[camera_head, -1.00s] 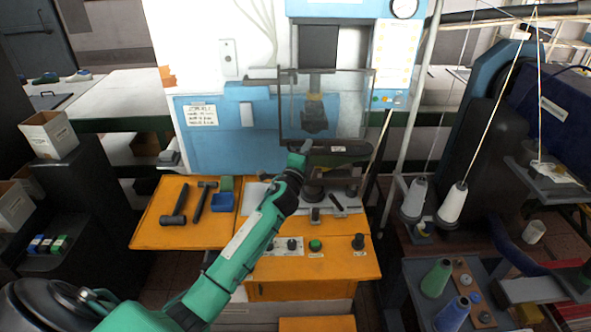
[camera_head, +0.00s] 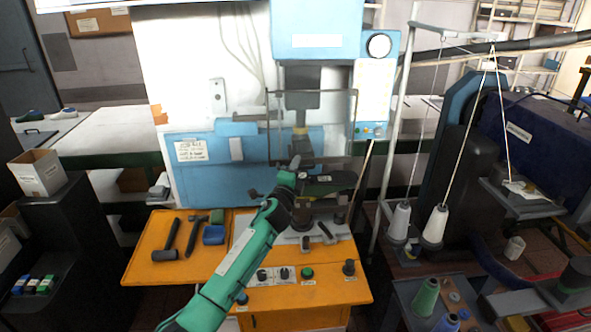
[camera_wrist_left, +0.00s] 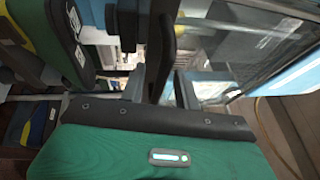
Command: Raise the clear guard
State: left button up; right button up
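The clear guard (camera_head: 336,120) is a see-through panel with a thin dark frame, upright in front of the press head in the head view. In the left wrist view its pane (camera_wrist_left: 235,45) fills the upper right. My left gripper (camera_head: 296,162) is at the guard's lower edge, left of its middle. In the left wrist view its fingers (camera_wrist_left: 160,90) stand apart, with a dark upright bar between or just beyond them. I cannot tell whether they touch the guard. A dark shoe last (camera_head: 330,184) lies just right of the gripper. My right gripper is out of view.
The orange worktop (camera_head: 150,262) holds hammers (camera_head: 169,238) and a blue box (camera_head: 213,235) at left, knobs and a green button (camera_head: 307,273) in front. Thread cones (camera_head: 435,223) and a rack stand at right. A dark shelf unit (camera_head: 75,215) stands at left.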

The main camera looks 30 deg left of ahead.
pick_arm(q)
jog(key=shift+f, duration=0.1)
jog(key=shift+s+f, duration=0.1)
jog(key=shift+s, duration=0.1)
jog(key=b+v, duration=0.4)
jog(key=v, duration=0.9)
jog(key=shift+s+b, duration=0.2)
jog(key=shift+b, duration=0.15)
